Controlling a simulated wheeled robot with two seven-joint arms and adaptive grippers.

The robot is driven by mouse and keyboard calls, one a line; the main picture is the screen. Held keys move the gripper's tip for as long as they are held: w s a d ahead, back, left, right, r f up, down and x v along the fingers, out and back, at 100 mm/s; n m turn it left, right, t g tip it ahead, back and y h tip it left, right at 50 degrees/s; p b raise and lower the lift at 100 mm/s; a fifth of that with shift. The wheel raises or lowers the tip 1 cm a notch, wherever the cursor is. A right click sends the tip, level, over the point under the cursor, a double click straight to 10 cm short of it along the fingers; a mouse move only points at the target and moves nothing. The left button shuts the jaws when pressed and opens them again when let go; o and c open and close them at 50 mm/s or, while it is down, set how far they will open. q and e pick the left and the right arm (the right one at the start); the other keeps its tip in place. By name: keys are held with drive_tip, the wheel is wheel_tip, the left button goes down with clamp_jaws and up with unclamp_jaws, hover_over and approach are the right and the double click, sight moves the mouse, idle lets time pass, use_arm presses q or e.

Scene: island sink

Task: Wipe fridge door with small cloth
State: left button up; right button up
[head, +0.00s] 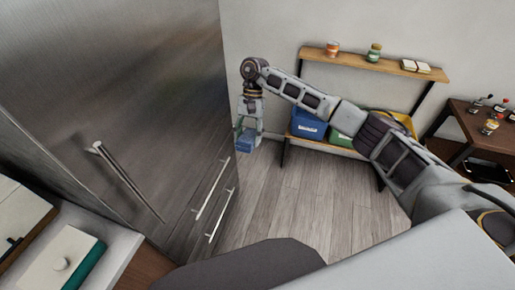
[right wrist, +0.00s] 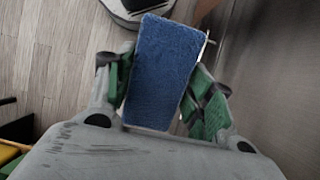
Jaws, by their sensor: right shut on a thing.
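The fridge (head: 150,90) is a tall grey metal block at the left of the head view, with a long handle on its large door and two shorter handles lower down. In the right wrist view the fridge (right wrist: 275,75) is the dark surface at the right. My right gripper (head: 246,142) is beside the fridge's right edge, pointing down. It is shut on a small blue cloth (right wrist: 162,70), which shows between the green-padded fingers. The cloth (head: 244,143) is small in the head view; whether it touches the fridge cannot be told. My left gripper is not in view.
A wall shelf rack (head: 365,62) with jars, and bins (head: 308,124) below, stands behind my right arm. A dark side table (head: 465,125) with bottles is at the far right. A counter (head: 115,255) is at lower left. The wooden floor (head: 290,200) between is clear.

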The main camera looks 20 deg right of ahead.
drive_tip(key=w+a+r+m+t+y, duration=0.3)
drive_tip(key=r+m, duration=0.2)
drive_tip(key=r, duration=0.3)
drive_tip(key=w+a+r+m+t+y+b, duration=0.1)
drive_tip(key=w+a+r+m+t+y, duration=0.25)
drive_tip(key=r, duration=0.55)
drive_tip(key=w+a+r+m+t+y, duration=0.1)
drive_tip(key=a+r+m+t+y, duration=0.1)
drive_tip(key=r+m+y, duration=0.35)
drive_tip(key=s+a+r+m+t, duration=0.1)
drive_tip(key=s+r+m+t, duration=0.1)
drive_tip(key=r, duration=1.3)
drive_tip(key=s+r+m+t+y+b, duration=0.1)
drive_tip(key=r+t, duration=0.4)
drive_tip(key=r, duration=1)
drive_tip(key=shift+s+a+m, duration=0.4)
drive_tip(key=shift+s+m, duration=0.4)
drive_tip(key=shift+w+a, duration=0.1)
drive_tip(key=shift+a, duration=0.05)
drive_tip(key=shift+f+p+x, duration=0.2)
drive_tip(key=shift+p+x, duration=0.7)
drive_tip(key=shift+x, duration=0.5)
drive_tip(key=shift+f+p+x, duration=0.15)
drive_tip(key=shift+p+x, duration=0.7)
drive_tip(key=shift+x, duration=0.6)
